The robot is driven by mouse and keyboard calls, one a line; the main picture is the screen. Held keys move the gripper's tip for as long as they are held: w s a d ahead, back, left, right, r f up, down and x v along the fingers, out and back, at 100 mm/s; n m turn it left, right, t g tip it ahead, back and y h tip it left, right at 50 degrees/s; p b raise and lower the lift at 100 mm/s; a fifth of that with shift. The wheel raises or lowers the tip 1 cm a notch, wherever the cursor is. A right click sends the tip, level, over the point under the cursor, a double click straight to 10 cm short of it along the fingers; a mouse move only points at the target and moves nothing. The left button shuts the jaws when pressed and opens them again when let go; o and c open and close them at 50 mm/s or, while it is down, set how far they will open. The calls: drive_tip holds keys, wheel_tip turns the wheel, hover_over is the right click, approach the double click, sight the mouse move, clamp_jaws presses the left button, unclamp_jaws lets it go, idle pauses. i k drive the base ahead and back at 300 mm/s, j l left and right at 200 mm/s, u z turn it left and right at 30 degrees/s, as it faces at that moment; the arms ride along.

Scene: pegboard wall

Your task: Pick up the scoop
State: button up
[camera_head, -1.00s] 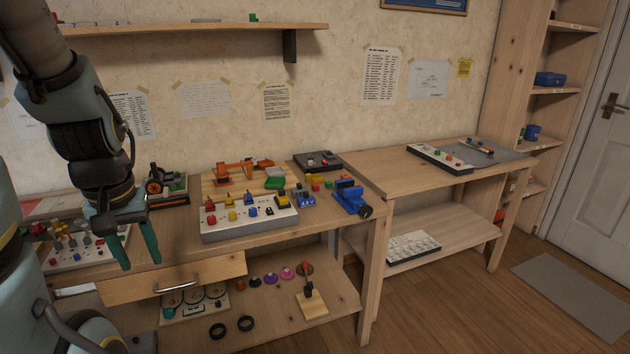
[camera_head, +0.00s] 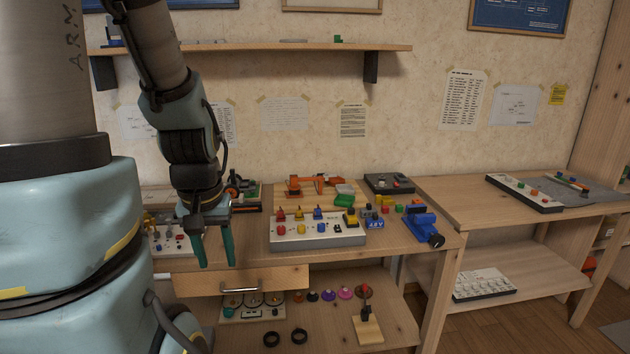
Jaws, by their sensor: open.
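My gripper (camera_head: 217,255) hangs fingers-down in front of the left workbench (camera_head: 385,250), with its two green fingers apart and nothing between them. It is above the partly pulled-out drawer (camera_head: 250,286). I cannot make out a clear scoop anywhere in view. A small green object (camera_head: 345,193) lies beside an orange jointed piece (camera_head: 316,184) on a wooden board, but its exact shape is too small to tell. My arm hides part of the bench's left end.
A white panel with coloured knobs (camera_head: 318,236) and a blue vise (camera_head: 424,224) stand on the bench. A wall shelf (camera_head: 300,48) hangs above. Rings and a small stand (camera_head: 367,325) sit on the lower shelf. A second bench (camera_head: 460,212) stands right.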

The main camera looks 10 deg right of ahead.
sight(379, 200)
drive_tip(key=l+u, duration=0.15)
drive_tip(key=u, duration=0.3)
drive_tip(key=l+u, duration=0.3)
drive_tip(key=l, duration=0.35)
drive_tip(key=l+u, duration=0.3)
drive_tip(key=l, duration=0.35)
drive_tip(key=k+l, duration=0.1)
drive_tip(key=l, duration=0.9)
drive_tip(key=k+l+u, duration=0.1)
drive_tip(key=l, duration=0.35)
drive_tip(key=k+l, duration=0.15)
drive_tip(key=l, duration=0.35)
